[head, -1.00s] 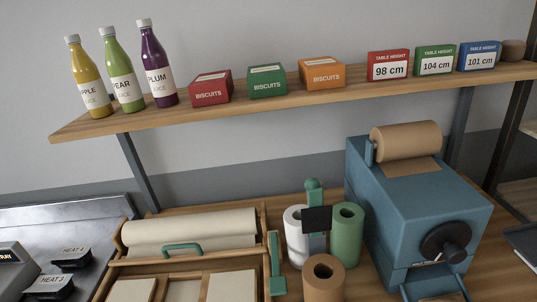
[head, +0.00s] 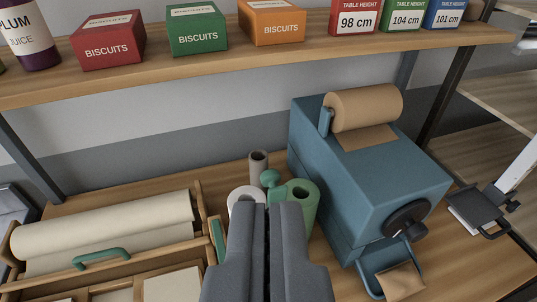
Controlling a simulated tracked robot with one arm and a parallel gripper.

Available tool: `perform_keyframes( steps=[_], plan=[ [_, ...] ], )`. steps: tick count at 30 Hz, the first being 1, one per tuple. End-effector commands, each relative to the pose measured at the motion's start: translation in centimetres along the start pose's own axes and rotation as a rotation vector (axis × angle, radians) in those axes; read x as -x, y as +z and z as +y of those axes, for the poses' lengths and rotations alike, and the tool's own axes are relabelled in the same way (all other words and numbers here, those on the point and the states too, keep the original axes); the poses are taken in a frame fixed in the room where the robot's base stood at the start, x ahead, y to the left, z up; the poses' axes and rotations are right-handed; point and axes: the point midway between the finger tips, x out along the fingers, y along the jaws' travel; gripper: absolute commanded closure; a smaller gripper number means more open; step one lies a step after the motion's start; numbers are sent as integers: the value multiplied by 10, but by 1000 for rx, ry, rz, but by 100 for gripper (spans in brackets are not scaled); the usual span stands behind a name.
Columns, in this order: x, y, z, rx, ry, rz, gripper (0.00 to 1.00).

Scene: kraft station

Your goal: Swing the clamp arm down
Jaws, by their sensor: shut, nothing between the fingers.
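I cannot tell for sure which part is the clamp arm. A green upright lever (head: 219,240) stands at the right side of the wooden paper-roll box (head: 206,215). A green ball knob (head: 270,178) shows among the standing rolls, and what it sits on is mostly hidden. My gripper (head: 271,208) is shut and empty, pointing away from me at the bottom middle. In the picture it overlaps the white roll (head: 246,196) and the green roll (head: 303,203); I see no clear contact.
A blue machine (head: 345,180) with a brown paper roll (head: 365,107) and a black crank (head: 407,220) stands right of my gripper. A shelf (head: 250,65) with boxes runs above. A black device (head: 480,208) is at the right. Some tabletop (head: 470,262) there is clear.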

Motion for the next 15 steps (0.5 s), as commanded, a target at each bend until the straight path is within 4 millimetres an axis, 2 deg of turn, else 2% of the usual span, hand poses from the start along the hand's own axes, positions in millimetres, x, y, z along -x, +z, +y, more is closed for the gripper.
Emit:
perform_keyframes(
  steps=[5,8,10,15],
  plan=[
    [-20,-9,1,12,-2,-59,100],
    [-43,-13,2,28,-7,-138,100],
    [-63,-17,-7,41,-12,-200,100],
    [-108,-15,-6,75,-37,-360,100]
  ],
)
